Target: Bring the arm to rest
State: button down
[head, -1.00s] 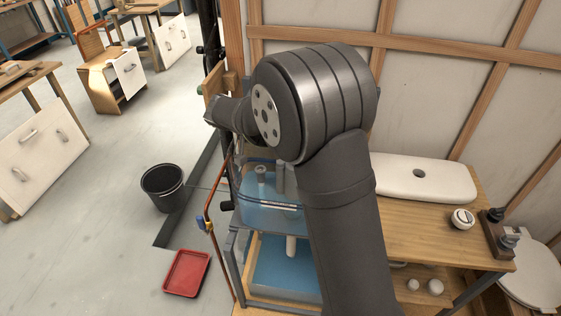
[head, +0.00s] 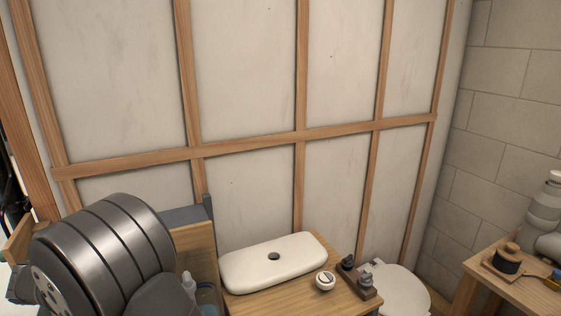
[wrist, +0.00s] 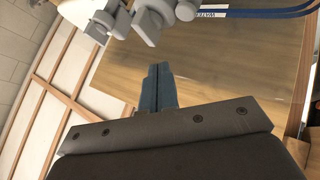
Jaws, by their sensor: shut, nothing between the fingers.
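My gripper (wrist: 158,88) shows in the wrist view with its two blue-grey fingers together and nothing between them. It points at a brown wooden board (wrist: 215,65); I cannot tell the gap between them. In the head view my arm fills the lower left corner, and the gripper itself is out of that picture.
Grey fittings (wrist: 150,18) and blue hoses lie beyond the fingers. A white cistern lid (head: 275,262), a small white round part (head: 325,281) and a dark fitting block (head: 358,278) sit on the bench. A toilet (head: 400,290) stands right of it. A side table (head: 480,268) holds tools.

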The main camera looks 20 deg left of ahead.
notch_tip(320, 180, up, 4)
jog(key=shift+f, duration=0.1)
dwell(0.4)
notch_tip(320, 180, down, 6)
jog(key=shift+d+r, duration=0.1)
notch_tip(320, 180, up, 6)
jog(key=m+g, duration=0.9)
jog(key=m, duration=0.8)
send_over(187, 275)
jog(key=shift+w+d+r, duration=0.1)
jog(key=shift+w, duration=0.15)
jog(key=shift+m, duration=0.3)
jog(key=shift+s+f, duration=0.15)
jog(key=shift+f, duration=1.1)
jog(key=shift+s+f, duration=0.15)
jog(key=shift+f, duration=1.1)
dwell(1.1)
